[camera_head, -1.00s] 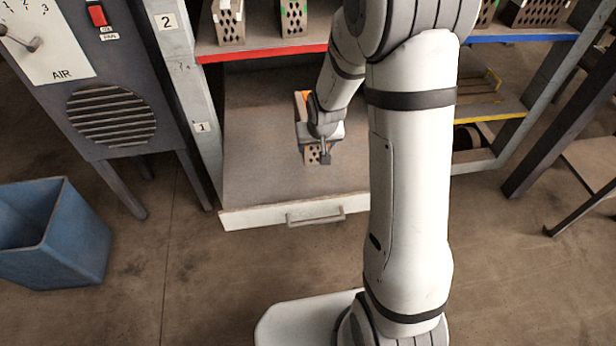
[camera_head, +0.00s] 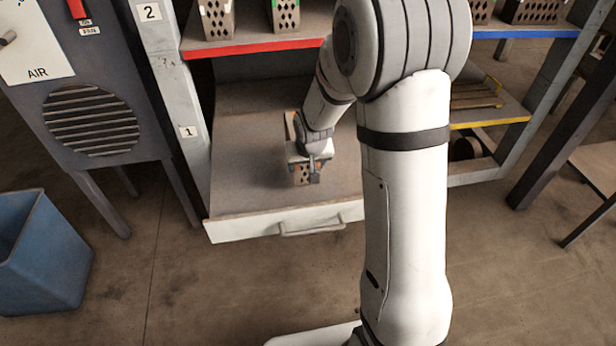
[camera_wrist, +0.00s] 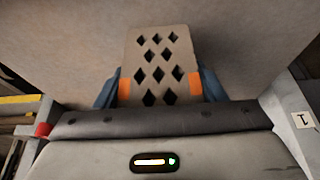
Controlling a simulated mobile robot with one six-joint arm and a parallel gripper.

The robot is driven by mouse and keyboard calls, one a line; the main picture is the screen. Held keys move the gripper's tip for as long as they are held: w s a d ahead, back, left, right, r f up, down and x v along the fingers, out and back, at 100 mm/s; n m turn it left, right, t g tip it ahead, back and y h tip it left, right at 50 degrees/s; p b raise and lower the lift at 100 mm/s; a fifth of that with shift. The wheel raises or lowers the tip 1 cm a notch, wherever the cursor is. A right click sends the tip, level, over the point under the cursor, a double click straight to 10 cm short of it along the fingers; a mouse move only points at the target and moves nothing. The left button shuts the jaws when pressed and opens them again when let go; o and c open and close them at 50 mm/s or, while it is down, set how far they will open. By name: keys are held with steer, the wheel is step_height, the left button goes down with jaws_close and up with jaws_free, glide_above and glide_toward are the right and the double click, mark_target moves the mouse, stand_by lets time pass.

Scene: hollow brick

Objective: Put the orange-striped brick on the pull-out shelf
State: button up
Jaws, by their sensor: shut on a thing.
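The orange-striped brick (camera_wrist: 160,60) fills the middle of the wrist view, with diamond holes in its face and orange at both sides. My gripper (camera_wrist: 160,90) is shut on it, with a blue-grey finger at each side. In the head view my gripper (camera_head: 309,170) holds the brick (camera_head: 302,176) over the middle of the pull-out shelf (camera_head: 245,150), close to its surface. I cannot tell whether the brick touches the shelf. The shelf is pulled out, with a white front and a handle. My arm hides its right part.
Above is a red-edged shelf (camera_head: 255,47) with a white-marked brick (camera_head: 217,18) and a green-marked brick (camera_head: 284,14). A rack post (camera_head: 180,100) stands left of the pull-out shelf. A blue bin (camera_head: 45,255) is at far left. The pull-out shelf's left part is bare.

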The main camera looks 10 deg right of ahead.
mark_target(307, 173)
steer(key=shift+f+b, duration=0.7)
steer(key=shift+f, duration=1.15)
steer(key=shift+f, duration=0.2)
steer(key=o, duration=1.7)
steer(key=shift+r, duration=0.1)
